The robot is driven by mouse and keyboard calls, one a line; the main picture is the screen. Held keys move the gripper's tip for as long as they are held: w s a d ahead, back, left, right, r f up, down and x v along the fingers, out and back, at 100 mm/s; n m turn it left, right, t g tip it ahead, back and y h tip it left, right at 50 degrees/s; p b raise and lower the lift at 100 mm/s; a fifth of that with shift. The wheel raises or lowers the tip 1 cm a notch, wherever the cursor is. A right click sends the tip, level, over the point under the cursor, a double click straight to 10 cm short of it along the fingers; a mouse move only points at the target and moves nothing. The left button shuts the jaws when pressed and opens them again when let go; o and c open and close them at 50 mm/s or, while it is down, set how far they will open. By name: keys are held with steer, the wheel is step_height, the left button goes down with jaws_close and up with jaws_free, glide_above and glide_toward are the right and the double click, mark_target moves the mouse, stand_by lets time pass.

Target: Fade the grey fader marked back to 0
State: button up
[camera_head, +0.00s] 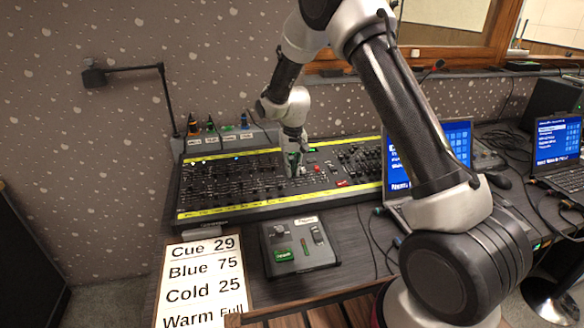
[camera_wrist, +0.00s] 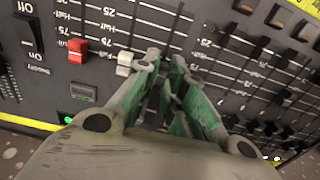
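The grey fader cap (camera_wrist: 124,63), pale grey, sits in its slot on the lighting desk (camera_head: 192,214), just left of my gripper's fingertips in the wrist view. I cannot tell whether the nearer finger touches it. My gripper (camera_wrist: 165,60) points down at the panel, with its green-padded fingers close together. A narrow gap shows between the tips, with nothing seen held in it. In the head view my gripper (camera_head: 293,165) is over the middle of the desk, and the grey cap cannot be made out there. The scale markings appear upside down in the wrist view.
A red fader cap (camera_wrist: 77,50) sits left of the grey one, beside a black rocker switch (camera_wrist: 30,35). Black faders (camera_wrist: 255,50) crowd the right. A small control box (camera_head: 270,240) and a cue card (camera_head: 203,285) lie in front of the desk. A laptop (camera_head: 458,140) stands right.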

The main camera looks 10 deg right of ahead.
mark_target(296, 186)
steer(key=shift+s, duration=0.1)
steer(key=shift+s+f, duration=0.15)
steer(key=shift+s, duration=1.3)
steer(key=shift+s+f, duration=0.1)
steer(key=shift+s, duration=1.35)
steer(key=o, duration=0.4)
steer(key=shift+o, duration=0.2)
steer(key=shift+r, duration=0.1)
steer(key=shift+r, duration=1.15)
